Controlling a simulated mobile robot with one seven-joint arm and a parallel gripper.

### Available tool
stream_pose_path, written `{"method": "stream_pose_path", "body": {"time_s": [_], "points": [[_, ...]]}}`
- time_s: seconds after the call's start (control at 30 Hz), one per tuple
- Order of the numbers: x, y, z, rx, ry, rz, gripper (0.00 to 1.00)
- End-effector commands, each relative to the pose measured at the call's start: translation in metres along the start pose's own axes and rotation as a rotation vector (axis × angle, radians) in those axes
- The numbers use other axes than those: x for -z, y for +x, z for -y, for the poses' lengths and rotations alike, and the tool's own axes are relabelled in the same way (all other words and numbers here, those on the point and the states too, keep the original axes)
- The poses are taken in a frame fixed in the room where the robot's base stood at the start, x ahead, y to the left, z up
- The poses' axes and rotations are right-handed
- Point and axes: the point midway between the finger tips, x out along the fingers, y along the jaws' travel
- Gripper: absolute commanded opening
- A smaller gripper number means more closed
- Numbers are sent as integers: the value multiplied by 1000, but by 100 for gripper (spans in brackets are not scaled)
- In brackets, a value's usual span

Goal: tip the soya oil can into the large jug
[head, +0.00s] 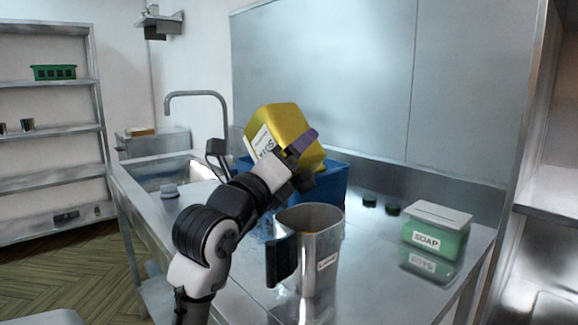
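The soya oil can (285,125) is a yellow block-shaped can with a white label, tilted in the air in front of the blue crate. My gripper (302,150) is at its lower right side and appears shut on it. A purple piece lies along the can there; the far finger is hidden. The large jug (325,255) is a metal jug with a black handle on its left and a small label. It stands upright on the steel counter, below and slightly right of the can. Its inside looks brownish; I cannot tell how full it is. No stream of oil shows.
The blue crate (333,185) stands behind the jug. A green soap box (436,238) and two small dark caps (381,204) are to the right on the counter (390,290). A sink with a tap (198,95) is at the left. A wall backs the counter.

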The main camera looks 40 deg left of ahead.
Motion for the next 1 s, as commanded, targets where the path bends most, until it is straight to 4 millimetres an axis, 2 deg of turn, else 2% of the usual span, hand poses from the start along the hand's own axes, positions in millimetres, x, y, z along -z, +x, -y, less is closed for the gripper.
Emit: {"method": "stream_pose_path", "body": {"time_s": [1.0], "points": [[7, -3, 16, 105, 250, 1, 51]]}}
